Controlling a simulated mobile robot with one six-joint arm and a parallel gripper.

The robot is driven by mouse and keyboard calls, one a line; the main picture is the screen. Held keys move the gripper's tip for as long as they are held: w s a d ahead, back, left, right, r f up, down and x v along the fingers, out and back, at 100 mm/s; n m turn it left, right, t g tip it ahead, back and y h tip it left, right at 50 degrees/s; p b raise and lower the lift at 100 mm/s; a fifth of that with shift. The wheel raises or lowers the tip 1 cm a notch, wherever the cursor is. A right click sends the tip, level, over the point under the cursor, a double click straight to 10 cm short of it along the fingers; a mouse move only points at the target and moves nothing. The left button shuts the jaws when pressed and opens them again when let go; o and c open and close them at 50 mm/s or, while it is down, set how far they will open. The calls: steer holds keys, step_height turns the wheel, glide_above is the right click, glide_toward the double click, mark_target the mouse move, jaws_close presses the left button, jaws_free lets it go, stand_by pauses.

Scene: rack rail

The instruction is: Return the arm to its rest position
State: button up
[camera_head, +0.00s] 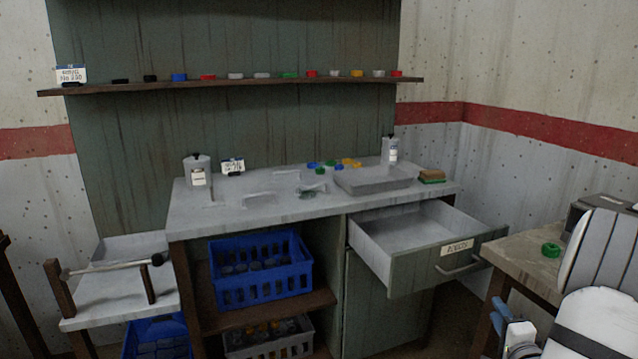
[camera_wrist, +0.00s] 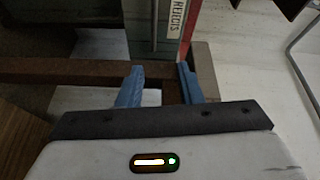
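My gripper (camera_wrist: 160,84) shows in the wrist view with its two blue fingers apart. It is open, and I see nothing held between them. Beyond the fingers are a brown beam and a green front with a label reading REJECTS (camera_wrist: 177,18). In the head view my white arm fills the lower right corner, beside the wooden side table (camera_head: 535,262). Blue parts at the arm's lower left edge are small, so the fingertips cannot be made out there.
The labelled drawer (camera_head: 395,262) of the grey workbench (camera_head: 290,207) stands open, jutting toward the side table. A green ring (camera_head: 551,250) lies on that table. A grey tray (camera_head: 374,182) sits on the bench, and a blue crate (camera_head: 262,285) is on the shelf below.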

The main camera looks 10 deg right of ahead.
steer(key=w+a+r+n+g+p, duration=0.2)
steer(key=a+r+n+g+p, duration=0.25)
steer(key=a+r, duration=0.25)
steer(key=w+a+r+n+g+p, duration=0.3)
steer(key=a+r+n+p, duration=0.1)
steer(key=a+r+p, duration=0.3)
steer(key=s+a+r+n+g+y+p, duration=0.2)
steer(key=s+a+r+n+g+p, duration=0.1)
steer(key=s+a, duration=0.6)
steer(key=s+a+r+n+g+y+p, duration=0.2)
steer(key=s+a+r+n+g+p, duration=0.2)
steer(key=a, duration=1)
steer(key=s+r+n+p, duration=0.1)
steer(key=s+r+n, duration=0.2)
steer(key=s+r, duration=0.2)
steer(key=shift+s+n+y, duration=0.2)
steer(key=shift+n+y, duration=0.15)
steer(key=shift+y, duration=0.05)
